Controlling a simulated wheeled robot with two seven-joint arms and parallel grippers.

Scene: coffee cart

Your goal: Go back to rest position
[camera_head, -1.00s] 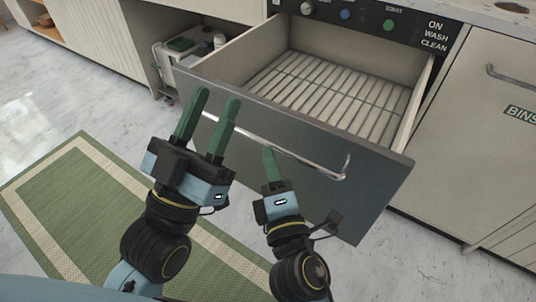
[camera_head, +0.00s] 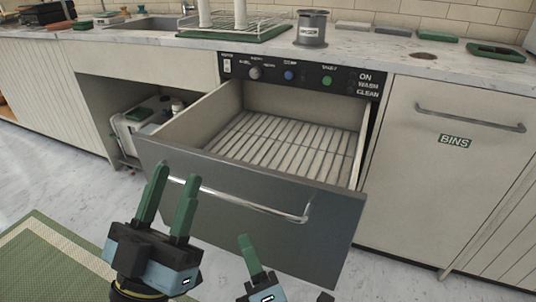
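My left gripper (camera_head: 168,208) is low at the left, in front of the pulled-out washer drawer (camera_head: 250,215). Its two green fingers point up and stand apart, with nothing between them. My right gripper (camera_head: 250,256) is at the bottom, right of the left one. Only one green finger and part of its blue body show, so its opening is hidden. The drawer is open and empty, with a slatted rack (camera_head: 275,145) inside. Its bar handle (camera_head: 250,203) is behind and beside my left fingers. I cannot tell whether they touch it.
The worktop (camera_head: 385,62) behind holds a metal canister (camera_head: 312,30), a dish rack on a green mat (camera_head: 240,34) and a sink (camera_head: 150,24). A BINS door (camera_head: 455,180) is closed at the right. A green mat (camera_head: 50,270) lies on the floor at the lower left.

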